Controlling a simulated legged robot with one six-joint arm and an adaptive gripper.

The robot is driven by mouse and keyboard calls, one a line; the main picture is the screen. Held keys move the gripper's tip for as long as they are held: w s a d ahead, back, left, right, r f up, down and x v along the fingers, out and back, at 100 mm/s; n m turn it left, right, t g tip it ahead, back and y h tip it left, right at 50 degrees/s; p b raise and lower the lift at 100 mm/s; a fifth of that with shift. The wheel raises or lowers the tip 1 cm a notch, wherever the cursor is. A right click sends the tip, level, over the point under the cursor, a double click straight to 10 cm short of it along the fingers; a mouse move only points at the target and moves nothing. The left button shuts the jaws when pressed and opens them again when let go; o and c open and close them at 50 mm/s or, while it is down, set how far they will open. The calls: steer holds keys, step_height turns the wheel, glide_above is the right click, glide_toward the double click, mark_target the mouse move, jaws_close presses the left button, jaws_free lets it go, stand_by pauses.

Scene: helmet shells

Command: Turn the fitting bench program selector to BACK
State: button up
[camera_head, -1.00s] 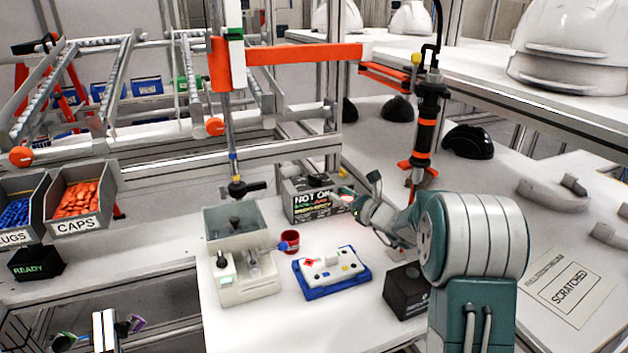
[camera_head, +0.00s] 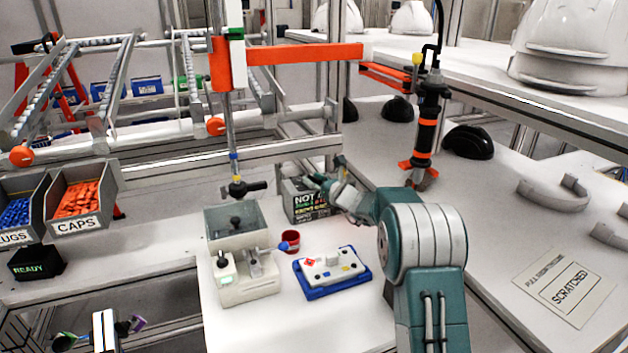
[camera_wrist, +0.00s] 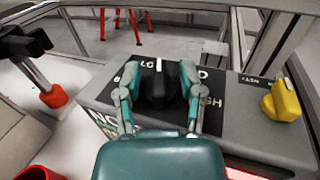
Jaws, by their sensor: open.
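The selector is a black knob (camera_wrist: 162,88) with a white pointer mark, on top of a grey control box (camera_wrist: 235,125). In the wrist view its pointer faces the far edge, near partly hidden white lettering; I cannot read BACK. My gripper (camera_wrist: 160,78) is open, with one teal finger on each side of the knob. Whether the fingers touch it I cannot tell. In the head view my gripper (camera_head: 322,182) is over the top of the control box (camera_head: 302,206), and the knob is hidden there.
A yellow knob (camera_wrist: 283,101) sits right of the selector on the same box. A red cup (camera_head: 291,241), a clear-topped fixture (camera_head: 247,282) and a blue-based panel (camera_head: 330,289) stand in front. A hanging black-and-orange tool (camera_head: 426,135) is at the right.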

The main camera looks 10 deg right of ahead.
jaws_close()
steer(key=shift+y, duration=0.3)
steer(key=shift+n+g+y, duration=0.6)
steer(key=shift+n, duration=0.1)
jaws_free()
